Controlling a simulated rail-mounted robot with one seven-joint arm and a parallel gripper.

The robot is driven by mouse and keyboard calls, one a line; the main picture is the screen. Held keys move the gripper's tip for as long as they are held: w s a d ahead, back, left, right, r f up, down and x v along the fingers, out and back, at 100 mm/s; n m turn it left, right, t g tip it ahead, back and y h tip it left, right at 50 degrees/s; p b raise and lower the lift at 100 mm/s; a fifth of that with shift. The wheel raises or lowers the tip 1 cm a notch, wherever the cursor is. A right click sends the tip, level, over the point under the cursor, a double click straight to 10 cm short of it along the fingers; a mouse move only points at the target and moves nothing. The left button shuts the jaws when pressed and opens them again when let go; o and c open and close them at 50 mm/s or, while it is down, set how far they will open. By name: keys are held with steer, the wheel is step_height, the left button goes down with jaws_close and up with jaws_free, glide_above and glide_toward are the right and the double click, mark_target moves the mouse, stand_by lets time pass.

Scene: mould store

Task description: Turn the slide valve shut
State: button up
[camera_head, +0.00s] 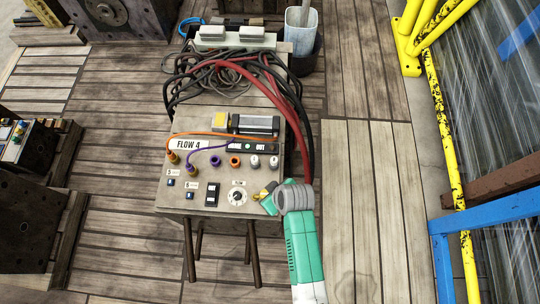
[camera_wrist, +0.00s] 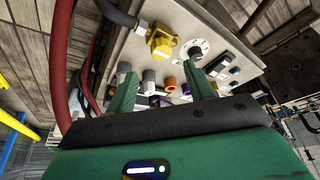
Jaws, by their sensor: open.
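A yellow valve body, which looks like the slide valve (camera_wrist: 163,42), is on the panel's edge beside the dial, with a dark hose joined to it in the wrist view. In the head view only a small yellow part (camera_head: 261,196) shows by my gripper; my arm hides the rest. My gripper (camera_wrist: 160,70) is open and empty. In the wrist view its two green fingers are spread, and the yellow body appears beyond the gap between their tips. In the head view my gripper (camera_head: 268,199) is at the box's lower right corner. I cannot tell whether it touches the valve.
The control box (camera_head: 178,198) has a dial (camera_head: 238,196), a black rocker switch (camera_head: 212,194), coloured sockets and orange and purple cables. Red and black hoses (camera_head: 292,95) hang at its back and right. A blue and yellow frame (camera_head: 485,212) stands at the right.

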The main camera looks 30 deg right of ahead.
mark_target(265, 194)
steer(key=b+x, duration=0.2)
steer(key=x, duration=0.5)
steer(key=shift+w+a+f+b, duration=0.1)
steer(key=shift+a+f+b, duration=0.05)
steer(key=shift+f+b, duration=0.15)
steer(key=shift+r, duration=0.1)
steer(key=c, duration=1)
